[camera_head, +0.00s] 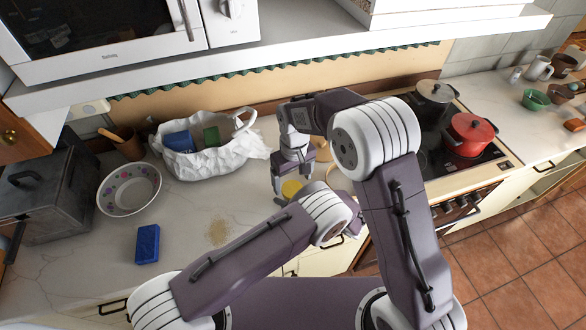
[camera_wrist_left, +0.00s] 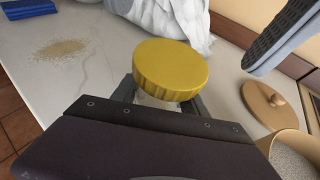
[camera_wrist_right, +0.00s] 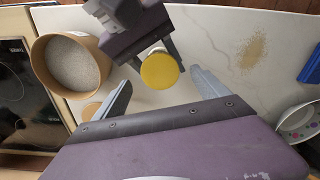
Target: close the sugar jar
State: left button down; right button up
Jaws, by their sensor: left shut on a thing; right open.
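A small jar with a ribbed yellow lid (camera_wrist_left: 170,70) is in my left gripper (camera_wrist_left: 157,98); a little of its pale body shows below the lid. The lid sits on top of the jar; I cannot tell how tightly. In the right wrist view the yellow lid (camera_wrist_right: 159,70) lies between and beyond the fingers of my right gripper (camera_wrist_right: 155,88), which is open and empty. In the head view my right gripper (camera_head: 292,188) points down over the yellow lid (camera_head: 291,187); the left gripper is hidden behind my arm.
An open tan pot of pale granules (camera_wrist_right: 73,65) stands beside the jar, with a knobbed wooden lid (camera_wrist_left: 268,104) on the counter. Spilled grains (camera_head: 219,231), a blue sponge (camera_head: 147,244), a bowl (camera_head: 129,189) and a white bag (camera_head: 205,155) lie left. The stove with a red pot (camera_head: 469,133) is right.

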notch_tip(320, 180, up, 9)
jog(key=shift+f, duration=0.2)
jog(key=shift+s+d, duration=0.1)
pick_arm(q)
jog(key=c, duration=0.5)
grip_release()
jog(key=shift+s+d, duration=0.15)
jog(key=shift+d, duration=0.05)
jog(key=b+v, duration=0.3)
jog(key=v, duration=0.5)
jog(key=shift+s+d, duration=0.1)
jog(key=shift+d, duration=0.05)
pick_arm(e)
notch_tip(320, 180, down, 4)
jog(key=shift+r, duration=0.25)
pick_arm(q)
jog(key=shift+s+d+r, duration=0.1)
jog(key=shift+r, duration=0.1)
